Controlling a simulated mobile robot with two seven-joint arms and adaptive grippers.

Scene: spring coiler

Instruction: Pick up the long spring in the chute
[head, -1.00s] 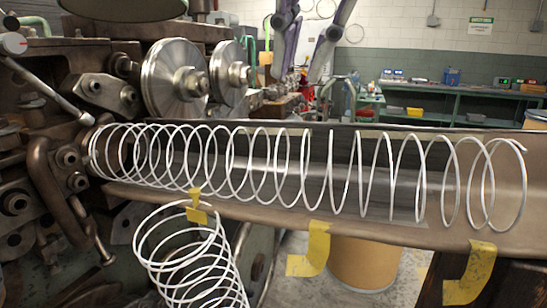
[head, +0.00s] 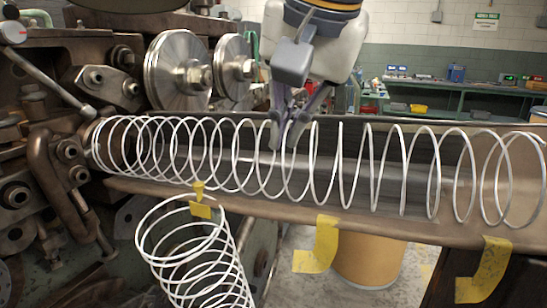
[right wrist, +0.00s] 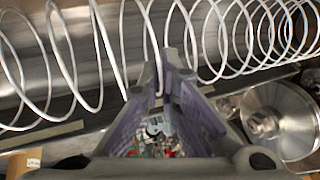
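The long spring (head: 342,165), a wide white wire coil, lies lengthwise in the metal chute (head: 380,226), its left end against the coiling machine. My right gripper (head: 284,138) points down at the spring's upper side, a little left of its middle. Its fingertips are slightly apart. In the right wrist view, the purple-sided fingers (right wrist: 161,78) have a gap between them, and a wire of the spring (right wrist: 153,45) runs into that gap. I cannot tell whether either finger touches the wire. My left gripper is not in view.
The coiling machine with metal discs (head: 178,70) stands close on the left. A second white coil (head: 195,255) hangs below the chute. Yellow tape (head: 318,250) hangs from the chute's front edge, with a tan drum (head: 372,262) beneath. A green bench (head: 450,95) stands far back.

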